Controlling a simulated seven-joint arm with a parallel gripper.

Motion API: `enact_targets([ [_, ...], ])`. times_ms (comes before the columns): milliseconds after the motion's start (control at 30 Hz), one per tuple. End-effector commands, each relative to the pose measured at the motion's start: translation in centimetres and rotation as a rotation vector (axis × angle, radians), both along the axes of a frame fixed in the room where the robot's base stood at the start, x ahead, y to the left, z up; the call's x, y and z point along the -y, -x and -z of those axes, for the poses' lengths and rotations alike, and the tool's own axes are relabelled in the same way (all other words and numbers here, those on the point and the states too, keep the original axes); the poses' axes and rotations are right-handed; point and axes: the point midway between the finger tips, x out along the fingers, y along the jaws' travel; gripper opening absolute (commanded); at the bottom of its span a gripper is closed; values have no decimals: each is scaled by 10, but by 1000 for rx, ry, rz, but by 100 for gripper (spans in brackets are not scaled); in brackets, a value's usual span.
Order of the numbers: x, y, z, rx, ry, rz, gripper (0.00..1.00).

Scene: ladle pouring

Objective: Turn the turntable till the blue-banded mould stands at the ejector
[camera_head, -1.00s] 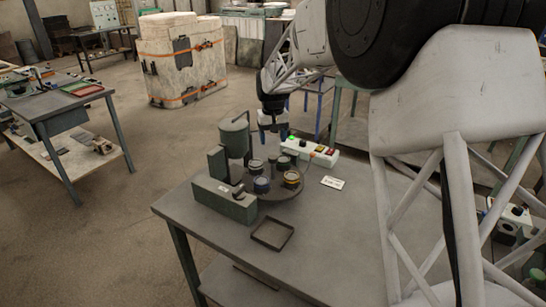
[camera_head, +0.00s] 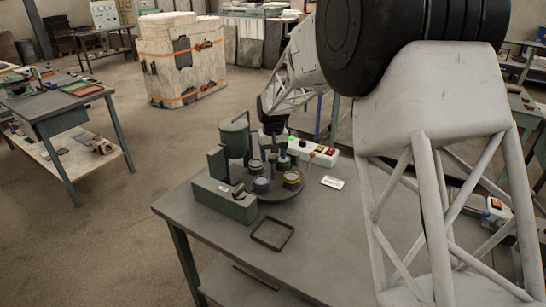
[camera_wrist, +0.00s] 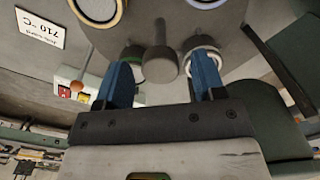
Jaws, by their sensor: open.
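The round grey turntable (camera_head: 284,196) stands on the bench and carries several moulds. The blue-banded mould (camera_head: 261,184) is at its front left, beside a low green box with a rod (camera_head: 226,200) that looks like the ejector. A yellow-banded mould (camera_head: 292,178) is at front right. In the wrist view, green-banded (camera_wrist: 132,56) and white-banded (camera_wrist: 203,48) moulds are close to my gripper's fingers. My gripper (camera_wrist: 162,84) is open at the turntable's back edge. A grey peg (camera_wrist: 160,66) stands between its blue fingers, with gaps on both sides.
A green tank (camera_head: 235,138) stands behind the turntable on the left. A white button box (camera_head: 315,153) and a white 710 °C card (camera_head: 332,182) lie right. An empty dark tray (camera_head: 272,233) is in front. The bench's front right is clear.

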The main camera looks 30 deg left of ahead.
Motion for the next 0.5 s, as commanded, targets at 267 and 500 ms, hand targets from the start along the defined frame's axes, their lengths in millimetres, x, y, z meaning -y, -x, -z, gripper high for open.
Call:
enact_targets([
  [267, 0, 0, 6, 0, 0, 0, 63],
  [500, 0, 0, 6, 0, 0, 0, 51],
])
